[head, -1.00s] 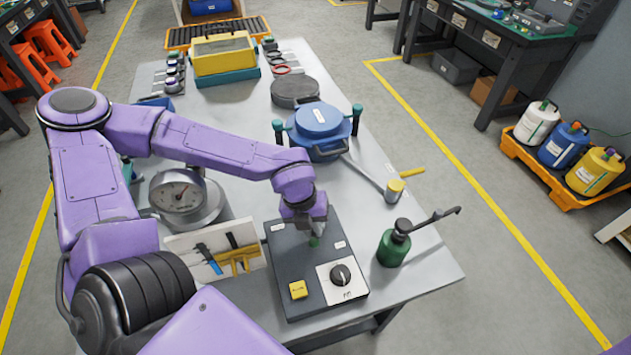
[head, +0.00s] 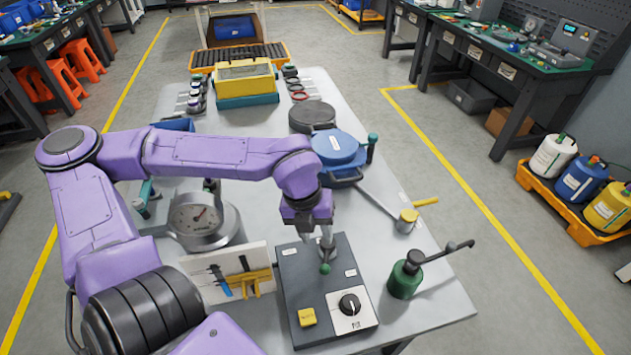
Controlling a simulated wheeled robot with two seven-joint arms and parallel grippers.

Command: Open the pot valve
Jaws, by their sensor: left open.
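A pot with a round blue lid (head: 335,147) stands in the middle of the table, partly behind my left arm. A thin grey pipe (head: 377,198) runs from it to a yellow-topped cylindrical fitting (head: 407,221). A yellow lever (head: 426,202) sticks out beside that fitting and may be the valve handle; its exact joint is too small to tell. My left gripper (head: 326,251) is open and points down just above a green knob (head: 325,268) on the dark control box. It is apart from the pot and the yellow lever. My right gripper is not in view.
The control box (head: 290,277) also has a yellow button (head: 307,317) and a black dial (head: 349,304). A green bottle (head: 405,280) with a lever stands to its right.

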